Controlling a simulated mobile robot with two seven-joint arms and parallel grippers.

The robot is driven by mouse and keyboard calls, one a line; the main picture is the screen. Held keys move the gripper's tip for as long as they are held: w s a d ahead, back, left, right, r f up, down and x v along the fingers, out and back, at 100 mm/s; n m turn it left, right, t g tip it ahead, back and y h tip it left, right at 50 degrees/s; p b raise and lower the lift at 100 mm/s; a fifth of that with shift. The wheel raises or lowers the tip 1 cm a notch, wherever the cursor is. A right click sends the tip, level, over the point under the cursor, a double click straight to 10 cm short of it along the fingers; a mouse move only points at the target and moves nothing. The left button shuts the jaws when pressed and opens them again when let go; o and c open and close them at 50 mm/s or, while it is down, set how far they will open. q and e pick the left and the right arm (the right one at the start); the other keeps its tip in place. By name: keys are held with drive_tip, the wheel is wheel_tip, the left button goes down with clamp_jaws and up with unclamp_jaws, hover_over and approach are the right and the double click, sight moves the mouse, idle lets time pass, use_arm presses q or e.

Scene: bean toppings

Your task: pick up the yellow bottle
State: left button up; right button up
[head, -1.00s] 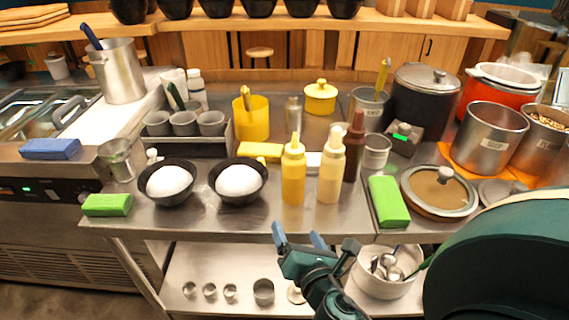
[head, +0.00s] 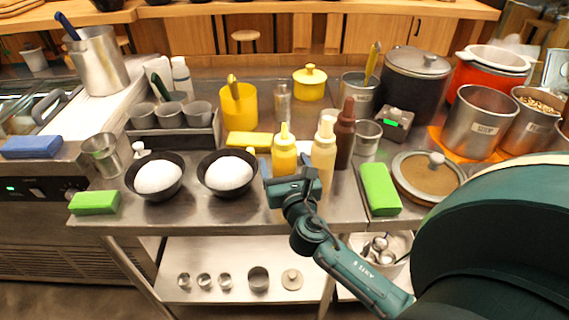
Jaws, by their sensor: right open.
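The yellow bottle (head: 284,158) stands upright near the front edge of the steel counter, its lower part mostly hidden behind my right gripper. My left gripper is not in view.
Two black bowls with white contents (head: 158,176) (head: 228,174) stand left of the bottle. A yellow block (head: 249,141) lies behind it. A green block (head: 380,189) and a lidded pan (head: 428,176) are on the right. The counter's front edge runs below my gripper.

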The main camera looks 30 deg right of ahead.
sight(285, 126)
drive_tip(key=x, duration=0.3)
drive_tip(key=shift+w+d+r, duration=0.1)
drive_tip(key=shift+w+d, duration=0.05)
drive_tip(key=shift+w, duration=0.05)
drive_tip(key=c, duration=0.8)
drive_tip(key=shift+r, duration=0.1)
wheel_tip(285, 126, up, 10)
drive_tip(key=p, duration=0.3)
drive_tip(key=shift+p, duration=0.3)
